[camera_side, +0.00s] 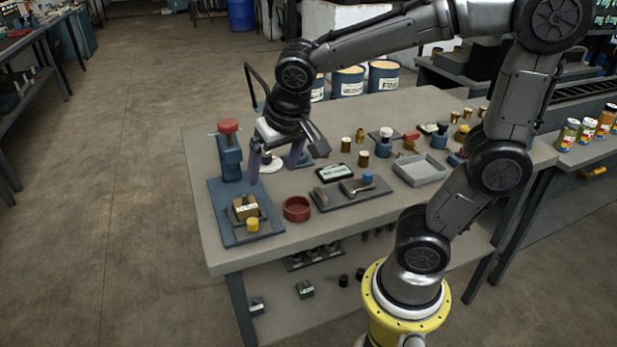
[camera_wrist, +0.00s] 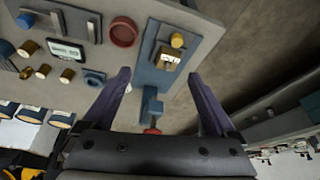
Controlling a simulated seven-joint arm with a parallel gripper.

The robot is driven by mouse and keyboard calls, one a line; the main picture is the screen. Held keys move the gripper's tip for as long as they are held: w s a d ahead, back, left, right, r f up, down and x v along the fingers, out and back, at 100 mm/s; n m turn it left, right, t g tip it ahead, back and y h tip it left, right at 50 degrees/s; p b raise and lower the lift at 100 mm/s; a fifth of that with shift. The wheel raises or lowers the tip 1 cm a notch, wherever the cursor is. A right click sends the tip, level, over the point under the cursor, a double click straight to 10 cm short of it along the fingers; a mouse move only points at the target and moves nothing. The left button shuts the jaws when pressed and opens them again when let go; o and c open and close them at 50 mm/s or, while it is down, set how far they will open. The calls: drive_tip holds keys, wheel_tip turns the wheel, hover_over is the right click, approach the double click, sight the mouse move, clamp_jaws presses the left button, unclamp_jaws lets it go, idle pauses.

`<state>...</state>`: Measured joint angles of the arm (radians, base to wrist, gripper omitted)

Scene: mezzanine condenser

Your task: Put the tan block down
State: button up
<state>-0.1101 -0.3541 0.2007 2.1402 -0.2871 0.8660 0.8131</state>
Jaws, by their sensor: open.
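The tan block (camera_side: 246,208) sits on the blue base plate (camera_side: 226,229) of the press-like fixture at the table's left corner, beside a yellow knob (camera_side: 252,224). In the wrist view the tan block (camera_wrist: 167,57) shows on the blue plate, ahead of and between my fingers. My gripper (camera_side: 262,166) is open and empty, above the table beside the fixture's blue column and apart from the block. Its two purple fingers also spread wide in the wrist view (camera_wrist: 160,84).
The fixture's blue column with a red top (camera_side: 229,140) stands close to my gripper. A red ring-shaped dish (camera_side: 296,209) and a dark tray (camera_side: 350,191) lie to the right. A grey tray (camera_side: 420,169) and several brass cylinders are farther right. The table's left edge is near.

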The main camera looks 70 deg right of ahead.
drive_tip(key=s+a+n+t+y, duration=0.1)
drive_tip(key=s+n, duration=0.5)
drive_tip(key=s, duration=0.6)
drive_tip(key=shift+a+r+t+y, duration=0.35)
drive_tip(key=shift+t+y, duration=0.05)
drive_tip(key=shift+y, duration=0.2)
idle(0.4)
